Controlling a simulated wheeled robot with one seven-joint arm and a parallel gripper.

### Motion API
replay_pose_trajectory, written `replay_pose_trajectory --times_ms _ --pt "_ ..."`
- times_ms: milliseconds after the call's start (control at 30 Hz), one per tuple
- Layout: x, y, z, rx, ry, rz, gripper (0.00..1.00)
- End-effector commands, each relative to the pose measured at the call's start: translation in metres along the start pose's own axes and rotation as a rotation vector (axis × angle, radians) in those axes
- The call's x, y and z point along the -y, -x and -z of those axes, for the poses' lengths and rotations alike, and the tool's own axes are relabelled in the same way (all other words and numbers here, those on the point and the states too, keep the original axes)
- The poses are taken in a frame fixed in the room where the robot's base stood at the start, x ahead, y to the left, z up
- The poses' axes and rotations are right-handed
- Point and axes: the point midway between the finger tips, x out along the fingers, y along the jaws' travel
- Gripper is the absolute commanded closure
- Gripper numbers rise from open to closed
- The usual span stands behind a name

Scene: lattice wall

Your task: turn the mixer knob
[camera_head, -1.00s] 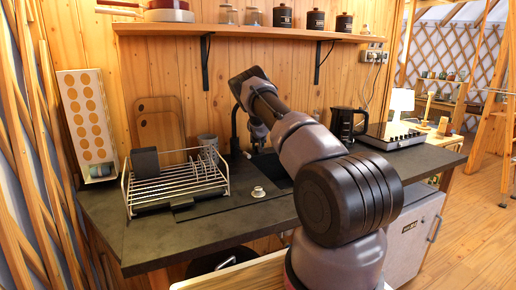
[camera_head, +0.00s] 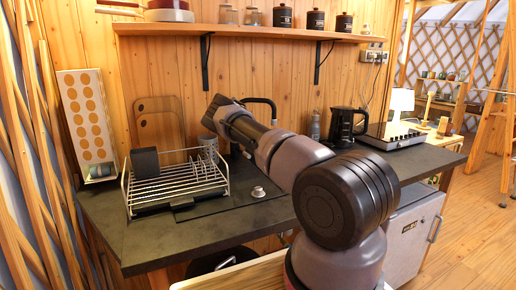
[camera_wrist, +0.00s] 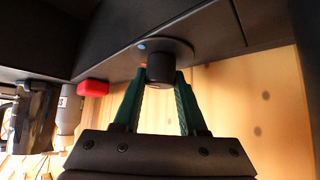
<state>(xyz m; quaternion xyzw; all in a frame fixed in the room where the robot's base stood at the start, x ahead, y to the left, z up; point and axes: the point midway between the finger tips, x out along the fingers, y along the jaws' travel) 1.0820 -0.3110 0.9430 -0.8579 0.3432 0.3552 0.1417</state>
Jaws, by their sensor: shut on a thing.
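The mixer knob (camera_wrist: 160,70) is a short black cylinder on a round dark base with a blue mark, in the wrist view. My gripper (camera_wrist: 159,76) has its two green fingers on either side of the knob, closed on it. The wrist view appears upside down, with the dark counter at the top. In the head view, my forearm hides the knob and my fingers. A black curved faucet (camera_head: 262,100) shows behind my arm.
A wire dish rack (camera_head: 178,182) stands on the dark counter (camera_head: 150,236), left of my arm. A small silver knob (camera_head: 258,192) sits in front. A black kettle (camera_head: 343,127) and hob (camera_head: 392,137) stand right. A shelf (camera_head: 230,31) runs above.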

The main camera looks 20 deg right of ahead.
Motion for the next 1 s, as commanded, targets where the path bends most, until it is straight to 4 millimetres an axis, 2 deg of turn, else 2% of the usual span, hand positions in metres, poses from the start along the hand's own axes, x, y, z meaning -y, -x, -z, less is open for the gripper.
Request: replay_pose_trajectory --times_ms 167,200,267,667,767,1000 --pt "-0.001 -0.001 -0.001 0.003 0.0 -0.001 1.0" --pt "-0.001 -0.001 -0.001 0.003 0.0 -0.001 0.51" --pt "-0.001 -0.001 -0.001 0.002 0.0 -0.001 0.29" --pt "0.001 0.005 0.001 0.0 -0.001 0.002 0.29" --pt "0.001 0.018 0.001 -0.001 -0.003 0.003 0.29" --pt "0.001 0.066 0.0 0.001 -0.002 0.003 0.29"
